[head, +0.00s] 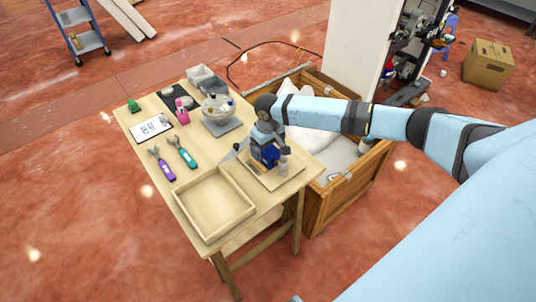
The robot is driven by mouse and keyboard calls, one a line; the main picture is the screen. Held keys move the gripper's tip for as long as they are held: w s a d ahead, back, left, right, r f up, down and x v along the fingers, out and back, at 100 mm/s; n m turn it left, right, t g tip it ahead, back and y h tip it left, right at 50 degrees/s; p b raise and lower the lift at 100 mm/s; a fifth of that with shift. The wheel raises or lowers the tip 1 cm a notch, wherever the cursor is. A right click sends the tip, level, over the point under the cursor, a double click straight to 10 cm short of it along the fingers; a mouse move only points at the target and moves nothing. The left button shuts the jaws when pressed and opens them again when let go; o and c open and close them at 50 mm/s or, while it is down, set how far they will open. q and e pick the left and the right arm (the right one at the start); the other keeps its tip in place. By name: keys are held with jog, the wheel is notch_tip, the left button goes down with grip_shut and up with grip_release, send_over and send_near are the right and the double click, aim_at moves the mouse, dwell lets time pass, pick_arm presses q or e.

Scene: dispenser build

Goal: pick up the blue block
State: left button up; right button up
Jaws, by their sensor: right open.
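The blue block (268,154) is on a light wooden tray or board (262,178) at the right side of the table. My right gripper (265,163) reaches down over it from above, with a grey finger showing on the right side of the block. The right gripper is open, and the block shows between or just below its fingers. I cannot tell whether the fingers touch it. The gripper and wrist hide part of the block. My left gripper is not in view.
An empty wooden tray (214,234) lies at the table's front. A glass bowl (217,108) stands behind on a grey base. A wooden crate (345,190) with white sacks stands right of the table.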

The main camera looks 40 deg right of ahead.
notch_tip(320, 180, down, 2)
jog(key=shift+f, duration=0.15)
jog(key=c, duration=1.4)
